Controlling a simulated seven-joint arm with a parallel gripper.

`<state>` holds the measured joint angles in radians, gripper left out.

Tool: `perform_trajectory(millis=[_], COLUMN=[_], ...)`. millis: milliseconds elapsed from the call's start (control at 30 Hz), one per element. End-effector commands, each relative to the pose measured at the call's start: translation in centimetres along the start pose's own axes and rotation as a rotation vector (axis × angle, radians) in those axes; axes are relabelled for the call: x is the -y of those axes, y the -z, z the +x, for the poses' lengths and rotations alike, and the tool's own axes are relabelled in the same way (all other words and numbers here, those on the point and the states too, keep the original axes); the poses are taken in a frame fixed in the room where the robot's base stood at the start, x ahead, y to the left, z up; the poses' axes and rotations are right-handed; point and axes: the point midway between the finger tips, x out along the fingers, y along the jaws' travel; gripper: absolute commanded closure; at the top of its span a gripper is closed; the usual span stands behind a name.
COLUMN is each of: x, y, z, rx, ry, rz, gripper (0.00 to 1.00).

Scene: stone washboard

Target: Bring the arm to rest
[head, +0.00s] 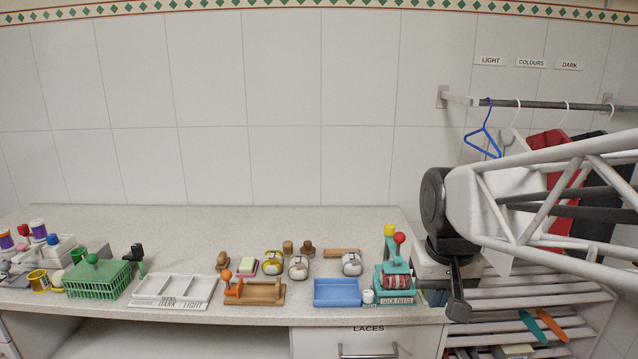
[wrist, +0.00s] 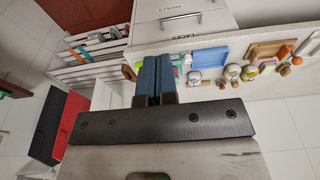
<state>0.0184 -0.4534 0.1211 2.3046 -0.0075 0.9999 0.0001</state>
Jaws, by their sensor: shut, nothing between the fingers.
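My gripper (head: 456,306) hangs at the right end of the stone counter (head: 200,240) in the head view, with its fingers pointing down. In the wrist view its blue-grey fingers (wrist: 154,80) are together with nothing between them. My arm reaches in from the right edge of the head view. The gripper is close to the teal sock press (head: 395,277) with its red knob, just right of it in the head view. I cannot tell whether the gripper touches anything behind it.
A blue tray (head: 337,292), a white divided tray (head: 174,290) and a green basket (head: 97,279) line the counter's front. A rail (head: 540,104) with hangers and clothes is at the right, above a slatted rack (head: 530,313). The counter's back is clear.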

Motion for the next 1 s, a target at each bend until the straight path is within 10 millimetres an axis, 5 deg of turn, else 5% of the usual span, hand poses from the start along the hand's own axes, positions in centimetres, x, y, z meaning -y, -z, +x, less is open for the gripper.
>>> perform_trajectory(millis=[200, 433, 1000], x=[0.2, 0.3, 0.3], y=[-6.1, -10.6, -12.3], z=[1.0, 2.4, 3.0], rx=[-0.031, -0.054, -0.063], ry=[0.000, 0.000, 0.000], rz=[0.002, 0.004, 0.005], gripper=[1.00, 1.00, 1.00])
